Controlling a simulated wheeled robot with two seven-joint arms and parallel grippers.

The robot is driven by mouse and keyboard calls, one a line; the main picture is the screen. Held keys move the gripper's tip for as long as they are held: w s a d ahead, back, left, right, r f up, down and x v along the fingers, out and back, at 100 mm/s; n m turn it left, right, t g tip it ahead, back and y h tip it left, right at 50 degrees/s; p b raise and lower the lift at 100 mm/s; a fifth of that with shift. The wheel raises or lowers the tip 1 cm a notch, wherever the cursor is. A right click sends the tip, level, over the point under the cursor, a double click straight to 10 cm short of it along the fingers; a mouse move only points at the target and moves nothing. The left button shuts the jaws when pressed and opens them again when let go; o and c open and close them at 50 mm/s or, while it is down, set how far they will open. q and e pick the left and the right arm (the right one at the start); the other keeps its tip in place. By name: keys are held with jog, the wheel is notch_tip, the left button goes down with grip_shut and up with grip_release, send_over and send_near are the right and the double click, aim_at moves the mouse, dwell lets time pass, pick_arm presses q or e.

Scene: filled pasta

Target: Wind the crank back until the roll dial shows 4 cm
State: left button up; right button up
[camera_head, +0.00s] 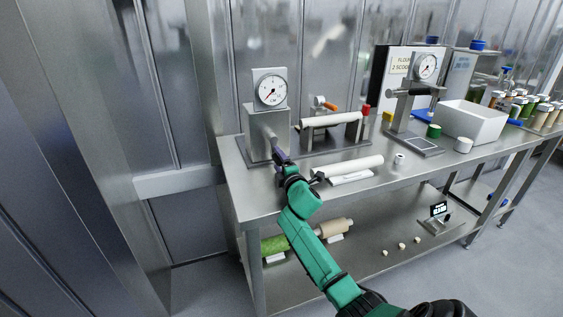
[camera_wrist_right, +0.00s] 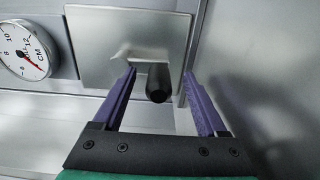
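The roll dial (camera_head: 270,90) is a white round gauge marked CM on top of a steel housing (camera_head: 267,130) at the back left of the bench. Its needle is red; I cannot read its value surely. The dial is partly cut off at the left edge of the right wrist view (camera_wrist_right: 23,50). My right gripper (camera_head: 280,157) is at the front of the housing. In the wrist view its two purple fingers (camera_wrist_right: 158,88) are spread, with the black crank handle (camera_wrist_right: 157,84) between them and gaps on both sides. My left gripper is not in view.
A white roller (camera_head: 331,119) stands right of the housing. Another white roll (camera_head: 350,167) lies near the front edge. A second dial (camera_head: 425,66) tops a stand further right, by a white bin (camera_head: 469,121). Green and tan rolls (camera_head: 273,245) lie on the lower shelf.

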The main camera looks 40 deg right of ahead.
jog(key=shift+s+a, duration=0.1)
jog(key=shift+s, duration=0.15)
jog(key=p+v, duration=0.3)
jog(key=v, duration=0.4)
jog(key=shift+s+r, duration=0.1)
jog(key=shift+s, duration=0.15)
jog(key=shift+s+a+p, duration=0.2)
jog(key=shift+s+p, duration=0.1)
jog(key=shift+s, duration=0.25)
jog(key=shift+w, duration=0.1)
